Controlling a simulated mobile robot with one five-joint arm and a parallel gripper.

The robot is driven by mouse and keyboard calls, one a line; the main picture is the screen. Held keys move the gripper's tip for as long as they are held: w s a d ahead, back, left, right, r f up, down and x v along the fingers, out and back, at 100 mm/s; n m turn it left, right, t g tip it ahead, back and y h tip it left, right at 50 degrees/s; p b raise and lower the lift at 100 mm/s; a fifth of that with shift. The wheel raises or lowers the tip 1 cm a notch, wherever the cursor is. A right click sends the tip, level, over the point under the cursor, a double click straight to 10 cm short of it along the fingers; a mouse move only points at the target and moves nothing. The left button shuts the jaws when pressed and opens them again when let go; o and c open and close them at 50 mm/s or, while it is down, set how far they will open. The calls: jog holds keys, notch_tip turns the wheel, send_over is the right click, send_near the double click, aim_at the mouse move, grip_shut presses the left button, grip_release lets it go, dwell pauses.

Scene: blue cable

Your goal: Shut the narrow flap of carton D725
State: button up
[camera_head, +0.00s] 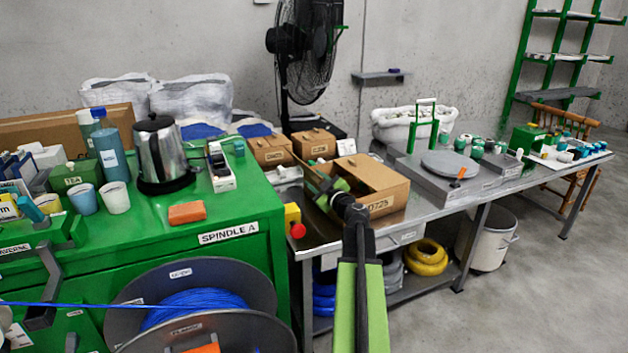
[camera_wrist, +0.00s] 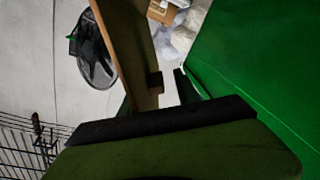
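The carton D725 (camera_head: 372,187) is a brown box on the steel table in the head view, with its label facing me. A brown flap (camera_head: 309,177) stands raised at its left side, partly behind my gripper. My gripper (camera_head: 327,188) is at the carton's left end, close to this flap. In the wrist view a long brown panel (camera_wrist: 122,48), likely the flap, runs down toward my gripper (camera_wrist: 160,95). The panel lies nearer the left finger, and a gap shows before the right finger. The fingers look apart. I cannot tell whether they touch the panel.
Two smaller cartons (camera_head: 314,143) stand behind D725. A grey scale (camera_head: 450,170) is to its right. The green cabinet (camera_head: 150,225) with kettle (camera_head: 160,152) and orange block (camera_head: 187,212) is at left. A red button (camera_head: 298,230) and blue cable reel (camera_head: 195,305) are near the front.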

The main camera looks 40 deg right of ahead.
jog(key=shift+s+d, duration=0.1)
jog(key=shift+s, duration=0.05)
grip_shut()
dwell(1.2)
